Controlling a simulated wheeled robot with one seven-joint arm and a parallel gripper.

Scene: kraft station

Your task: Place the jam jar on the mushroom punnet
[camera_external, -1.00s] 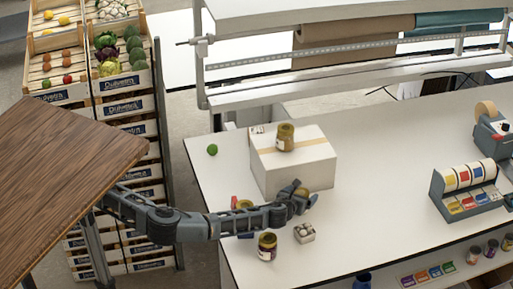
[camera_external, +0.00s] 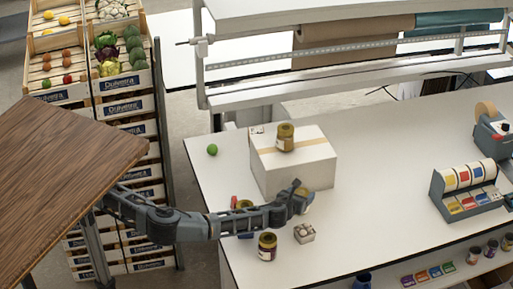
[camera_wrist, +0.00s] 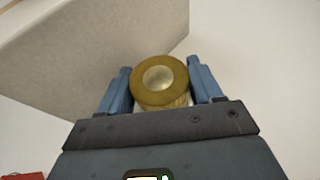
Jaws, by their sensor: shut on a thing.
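My gripper (camera_wrist: 159,88) is shut on a jar with a gold lid (camera_wrist: 158,76), seen from above between the blue fingers in the wrist view. In the external view my gripper (camera_external: 304,197) is in front of the white box, and the held jar is mostly hidden by it. The mushroom punnet (camera_external: 304,233), a small grey tray of white mushrooms, stands on the table just nearer the camera than my gripper. Similar gold-lidded jars stand on the box (camera_external: 285,138) and near the table's left edge (camera_external: 267,247). I cannot read their labels.
The white box (camera_external: 295,165) stands close behind my gripper and fills the upper left of the wrist view (camera_wrist: 80,50). Another jar (camera_external: 243,205) and a red item are partly behind my arm. A green ball (camera_external: 212,150) lies at left. The table's middle is clear.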

